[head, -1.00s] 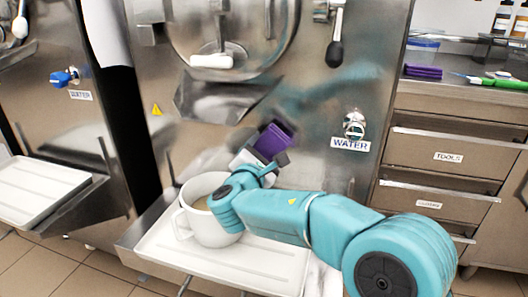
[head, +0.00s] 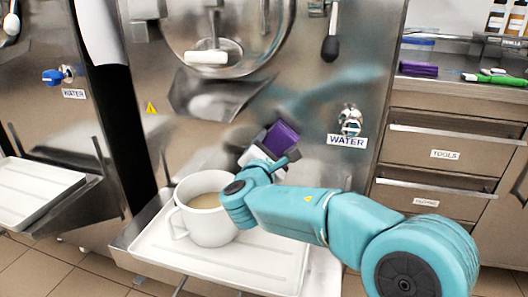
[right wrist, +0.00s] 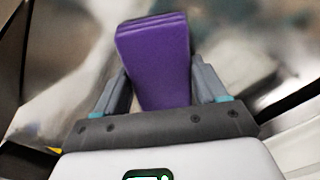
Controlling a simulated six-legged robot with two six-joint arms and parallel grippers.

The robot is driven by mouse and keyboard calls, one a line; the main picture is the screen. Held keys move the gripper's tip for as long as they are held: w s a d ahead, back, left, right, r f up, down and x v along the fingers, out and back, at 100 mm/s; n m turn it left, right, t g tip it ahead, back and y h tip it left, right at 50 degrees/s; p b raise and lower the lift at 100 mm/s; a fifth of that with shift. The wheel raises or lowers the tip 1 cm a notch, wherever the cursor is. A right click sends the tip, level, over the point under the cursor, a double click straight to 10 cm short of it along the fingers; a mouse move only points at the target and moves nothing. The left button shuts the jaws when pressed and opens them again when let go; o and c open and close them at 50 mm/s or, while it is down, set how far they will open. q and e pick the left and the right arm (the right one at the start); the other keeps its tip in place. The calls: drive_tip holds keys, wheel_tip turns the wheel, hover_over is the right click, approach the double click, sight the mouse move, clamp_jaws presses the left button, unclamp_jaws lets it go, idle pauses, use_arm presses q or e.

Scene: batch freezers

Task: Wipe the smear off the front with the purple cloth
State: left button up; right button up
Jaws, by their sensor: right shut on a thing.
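The folded purple cloth (head: 284,137) is held upright between the fingers of my right gripper (head: 270,150), in front of the steel freezer front (head: 300,95). In the right wrist view the cloth (right wrist: 155,62) stands out beyond both fingers, which are shut on it. The cloth is below and right of the spout and left of the WATER label. I cannot tell whether it touches the steel. I cannot clearly pick out the smear among the blurred reflections and teal tints on the front. My left gripper is out of view.
A white mug (head: 205,222) with beige contents stands on the white drip tray (head: 265,262), close left of my right wrist. A tap (head: 350,120) and WATER label (head: 347,141) are to the right. Another purple cloth (head: 418,69) lies on the right counter (head: 455,82).

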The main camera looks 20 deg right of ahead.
drive_tip(key=shift+s+d+f+b, duration=0.1)
drive_tip(key=shift+s+d+b, duration=0.45)
drive_tip(key=shift+d, duration=0.25)
drive_tip(key=shift+w+a+r+p, duration=0.25)
drive_tip(key=shift+w+a+p, duration=0.25)
drive_tip(key=shift+a+p, duration=0.05)
drive_tip(key=w+a, duration=0.1)
drive_tip(key=a+p, duration=0.1)
drive_tip(key=shift+w+a+f, duration=0.15)
drive_tip(key=shift+w+a, duration=0.15)
drive_tip(key=shift+w, duration=0.05)
